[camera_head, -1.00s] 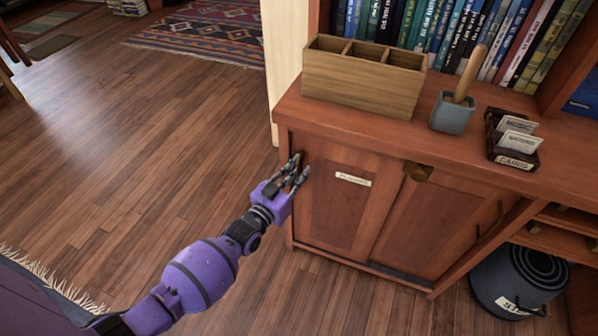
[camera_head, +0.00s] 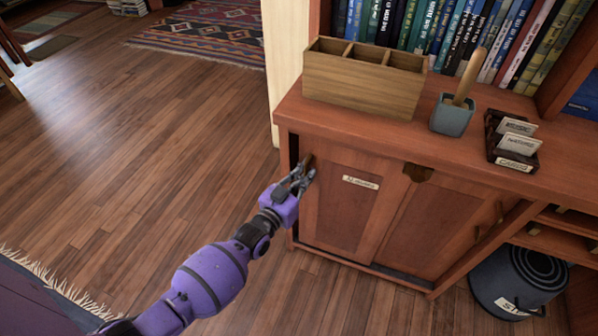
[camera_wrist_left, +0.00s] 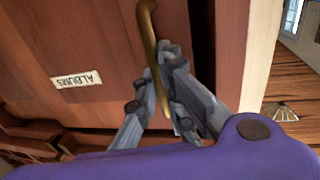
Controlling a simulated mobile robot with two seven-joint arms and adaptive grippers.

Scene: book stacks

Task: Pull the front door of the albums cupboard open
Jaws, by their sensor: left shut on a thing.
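The albums cupboard (camera_head: 310,118) is a red-brown wooden cabinet with two panels side by side. Its front door (camera_head: 335,222) is the left panel, with a white ALBUMS label (camera_head: 361,182); the label is upside down in the left wrist view (camera_wrist_left: 77,79). A narrow dark gap (camera_head: 294,152) shows at the door's left edge. My left gripper (camera_head: 303,172) is shut on the door's brass handle (camera_wrist_left: 149,40), with its fingers on either side of it in the left wrist view (camera_wrist_left: 168,98). The fingers partly hide the handle. My right gripper is not in view.
A wooden divided box (camera_head: 360,85), a grey pot (camera_head: 452,113) with a wooden-handled tool, and a card holder (camera_head: 513,141) stand on the cupboard top. The right panel (camera_head: 425,232) is beside the door. A dark bin (camera_head: 515,285) stands at right. The floor at left is clear.

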